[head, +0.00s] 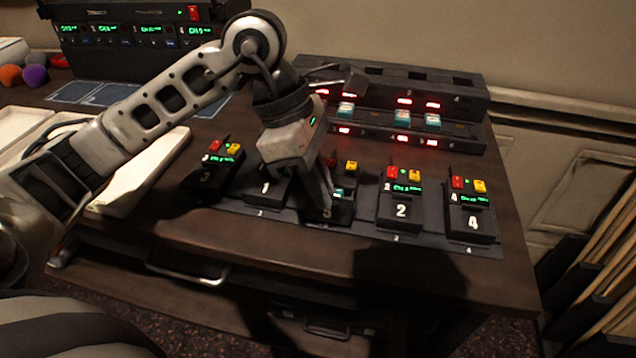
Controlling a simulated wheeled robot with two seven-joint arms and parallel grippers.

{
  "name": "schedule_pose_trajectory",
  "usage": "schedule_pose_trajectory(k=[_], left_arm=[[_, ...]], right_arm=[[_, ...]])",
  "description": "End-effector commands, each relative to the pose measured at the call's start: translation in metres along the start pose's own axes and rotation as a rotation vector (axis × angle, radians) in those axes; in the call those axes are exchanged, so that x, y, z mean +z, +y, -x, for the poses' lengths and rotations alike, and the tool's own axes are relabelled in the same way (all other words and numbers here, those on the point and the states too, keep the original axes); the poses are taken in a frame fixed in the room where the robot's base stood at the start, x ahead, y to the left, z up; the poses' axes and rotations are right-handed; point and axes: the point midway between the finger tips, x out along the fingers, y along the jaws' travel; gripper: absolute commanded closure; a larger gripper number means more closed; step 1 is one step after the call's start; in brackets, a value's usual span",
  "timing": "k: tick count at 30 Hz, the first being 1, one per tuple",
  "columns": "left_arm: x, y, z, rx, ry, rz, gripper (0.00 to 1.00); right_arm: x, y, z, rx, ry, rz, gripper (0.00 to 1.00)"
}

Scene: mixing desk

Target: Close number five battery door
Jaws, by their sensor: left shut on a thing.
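The number five pack (340,213) is a small black box in the middle of the row on the desk. Its top, with red and yellow buttons and a small green display, is partly covered by my left gripper. My left gripper (322,206) points down at this pack, its fingers closed at the near part of it. It appears shut on the battery door there, but the door is mostly hidden and its angle cannot be told. My right gripper is not in view.
Packs three (207,180), one (266,190), two (400,212) and four (472,224) stand close by on a dark mat. A black charger rack (450,95) with red lights is behind. White trays (135,190) and a receiver rack (140,45) are at left.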

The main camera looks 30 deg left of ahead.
Motion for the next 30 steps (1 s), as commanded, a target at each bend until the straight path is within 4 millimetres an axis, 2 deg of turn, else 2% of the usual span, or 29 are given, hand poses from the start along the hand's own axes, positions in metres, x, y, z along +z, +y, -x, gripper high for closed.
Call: schedule_pose_trajectory(k=[15,30], left_arm=[[0.002,0.022,0.003,-0.283,-0.001,0.117,1.00],[0.001,0.025,0.002,-0.324,-0.001,0.133,1.00]], right_arm=[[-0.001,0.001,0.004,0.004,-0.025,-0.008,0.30],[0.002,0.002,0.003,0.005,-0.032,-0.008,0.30]])
